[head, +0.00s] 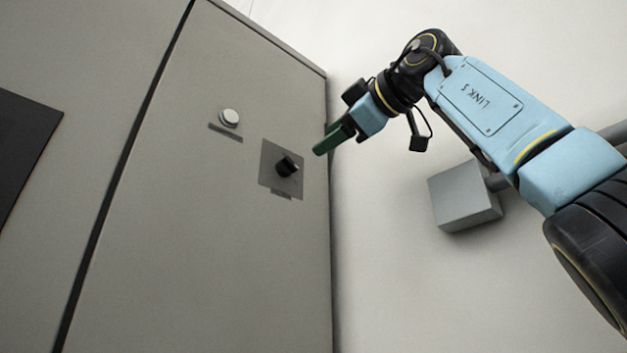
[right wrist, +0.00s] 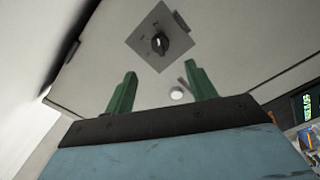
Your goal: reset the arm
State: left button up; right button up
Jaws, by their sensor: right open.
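A grey cabinet (head: 215,260) fills the left half of the head view. On its face are a black rotary knob (head: 287,166) on a darker square plate (head: 268,180), and a round white button (head: 229,117) to the upper left. My right gripper (head: 322,148) has green fingers and is beside the knob, to its right, apart from it. In the right wrist view the two green fingers (right wrist: 159,88) are spread with nothing between them touching. The knob (right wrist: 160,43) and its plate show beyond the fingertips, and the button (right wrist: 177,95) shows between the fingers. My left gripper is not in view.
A grey box (head: 464,196) with a pipe is on the pale wall, below my right arm. A dark panel (head: 22,145) is at the far left. A display with green digits (right wrist: 308,103) shows at the right edge of the wrist view.

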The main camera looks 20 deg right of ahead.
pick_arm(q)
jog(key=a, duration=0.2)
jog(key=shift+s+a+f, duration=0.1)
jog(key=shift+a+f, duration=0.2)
pick_arm(e)
jog(key=shift+v, duration=1.05)
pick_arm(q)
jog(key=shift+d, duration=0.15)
